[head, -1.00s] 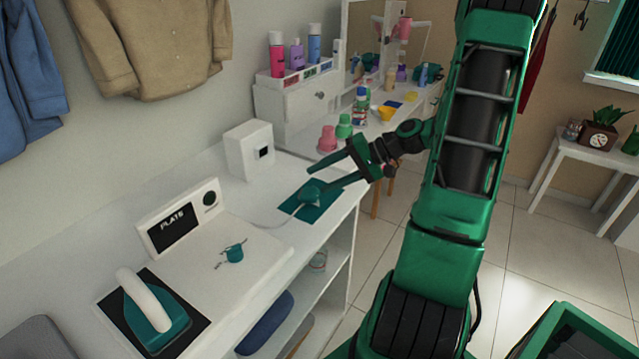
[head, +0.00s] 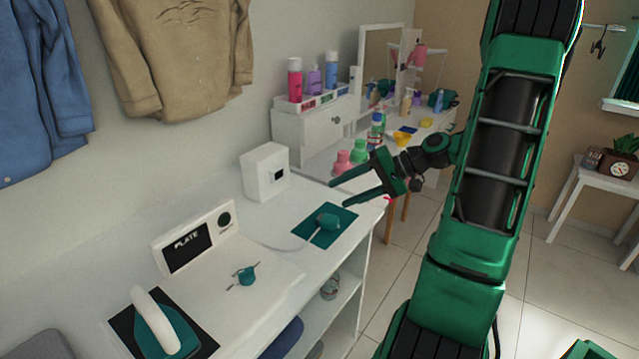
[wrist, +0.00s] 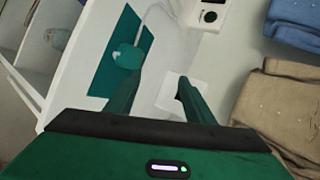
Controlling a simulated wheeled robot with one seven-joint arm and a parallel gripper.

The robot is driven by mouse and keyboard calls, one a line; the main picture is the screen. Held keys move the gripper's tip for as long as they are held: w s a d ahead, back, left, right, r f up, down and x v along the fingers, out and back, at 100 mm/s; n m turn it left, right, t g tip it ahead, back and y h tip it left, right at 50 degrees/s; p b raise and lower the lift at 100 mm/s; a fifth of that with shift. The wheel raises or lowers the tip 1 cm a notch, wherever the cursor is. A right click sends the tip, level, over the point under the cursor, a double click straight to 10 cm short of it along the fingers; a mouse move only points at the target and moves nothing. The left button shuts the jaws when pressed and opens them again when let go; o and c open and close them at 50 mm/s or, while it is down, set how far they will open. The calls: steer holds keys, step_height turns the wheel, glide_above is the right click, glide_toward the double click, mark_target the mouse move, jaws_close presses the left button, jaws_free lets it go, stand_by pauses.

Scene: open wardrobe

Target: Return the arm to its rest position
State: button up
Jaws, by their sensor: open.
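My gripper (head: 338,194) is open, with nothing between its fingers. In the head view it hangs over the right part of the white counter (head: 272,212), above and behind the teal mat (head: 324,238). A teal corded object (head: 328,221) lies on that mat, apart from the fingers. In the wrist view, the fingers of my gripper (wrist: 155,95) are spread. The teal mat (wrist: 104,82) and the teal object (wrist: 128,57) lie beyond the left finger. My green arm stands at the right of the head view.
A white box (head: 264,172), a PLATE panel (head: 195,237), a small teal item (head: 246,276) and an iron (head: 158,330) stand on the counter. Bottles and a mirror (head: 380,52) crowd the back. Shirts (head: 178,60) hang at left. Tiled floor (head: 403,243) shows beside the counter.

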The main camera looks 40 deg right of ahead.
steer(key=shift+a, duration=0.15)
steer(key=s+a+r+g+h, duration=0.1)
steer(key=s+a+g+h, duration=0.1)
steer(key=s, duration=0.6)
steer(key=s+a+r+n+g+h, duration=0.1)
steer(key=s+a+g+h, duration=0.1)
steer(key=s, duration=0.7)
steer(key=s+a+r+g+h, duration=0.1)
steer(key=s+a+g+h, duration=0.1)
steer(key=s, duration=0.6)
steer(key=g+h, duration=0.1)
steer(key=h, duration=0.1)
steer(key=shift+s+a+r+n+h, duration=0.2)
steer(key=shift+a+r+n+h, duration=0.1)
steer(key=shift+a+r, duration=0.05)
